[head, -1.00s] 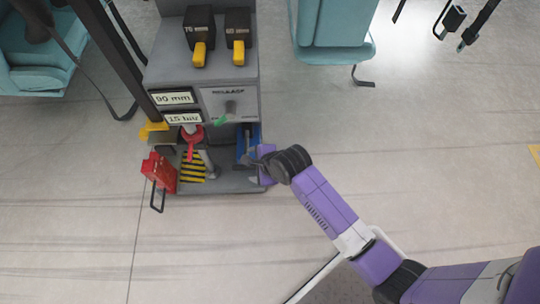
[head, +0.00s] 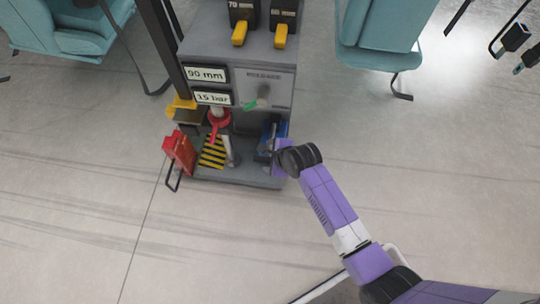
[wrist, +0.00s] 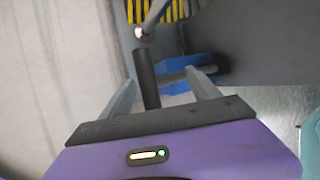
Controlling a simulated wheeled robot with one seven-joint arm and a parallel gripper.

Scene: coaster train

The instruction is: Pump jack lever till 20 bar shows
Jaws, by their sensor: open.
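The grey jack console (head: 235,180) has two readouts: the upper reads 90 mm (head: 206,74) and the pressure readout (head: 213,97) reads 15 bar. My gripper (head: 276,150) is at the console's lower right opening, by a blue part (head: 272,134). In the wrist view, my gripper (wrist: 162,80) is open, with a black rod-like handle (wrist: 147,82), seemingly the lever's grip, between its fingers. The handle is nearer the left finger; contact cannot be told. A light grey rod (wrist: 155,14) lies beyond it and also shows in the head view (head: 229,152).
A red box (head: 180,152) with a black loop stands left of the console, beside a red valve-like part (head: 219,119). Two yellow-handled levers (head: 240,33) are on top. Teal seats (head: 385,40) stand behind.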

